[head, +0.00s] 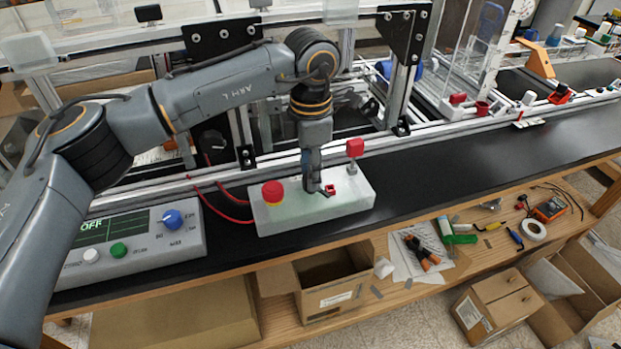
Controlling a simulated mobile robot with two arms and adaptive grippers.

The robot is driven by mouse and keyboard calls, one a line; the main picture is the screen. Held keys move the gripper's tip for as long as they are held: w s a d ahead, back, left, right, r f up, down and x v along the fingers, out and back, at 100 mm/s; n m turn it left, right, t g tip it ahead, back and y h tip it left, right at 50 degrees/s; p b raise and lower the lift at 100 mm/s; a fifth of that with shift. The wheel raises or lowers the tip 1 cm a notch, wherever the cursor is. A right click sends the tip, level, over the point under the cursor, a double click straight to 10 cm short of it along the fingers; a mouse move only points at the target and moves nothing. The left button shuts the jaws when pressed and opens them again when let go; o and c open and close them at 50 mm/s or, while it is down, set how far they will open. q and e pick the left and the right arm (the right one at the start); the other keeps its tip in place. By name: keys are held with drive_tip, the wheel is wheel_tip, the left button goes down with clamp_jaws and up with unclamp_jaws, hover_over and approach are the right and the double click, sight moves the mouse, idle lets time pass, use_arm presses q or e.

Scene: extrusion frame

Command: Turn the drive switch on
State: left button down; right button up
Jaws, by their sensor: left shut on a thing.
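A white switch box (310,212) lies on the black bench top. A round red button on a yellow base (273,193) is at its left end, and a red cap on a short metal post (355,148) stands at its right end. Between them is a small red part (330,189) at my left fingertips. My left gripper (317,188) points down over the box's middle and is shut on this small red part, which it partly hides. I cannot tell from labels which control is the drive switch. My right gripper is not in view.
A control panel (140,245) left of the box has a display reading "OFF", a blue knob (172,219), and green and white buttons. Red cables run to the box. The aluminium extrusion frame (400,85) rises behind. The black bench top right of the box (440,165) is clear.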

use_arm(q)
drive_tip(key=m+b, duration=0.1)
drive_tip(key=m, duration=0.1)
drive_tip(key=shift+m, duration=0.3)
drive_tip(key=shift+m+b, duration=0.55)
drive_tip(key=shift+m, duration=0.95)
drive_tip(key=c, duration=1)
unclamp_jaws()
drive_tip(key=shift+d, duration=0.1)
drive_tip(key=shift+r, duration=0.1)
wheel_tip(320, 180, up, 12)
drive_tip(key=shift+f, duration=0.1)
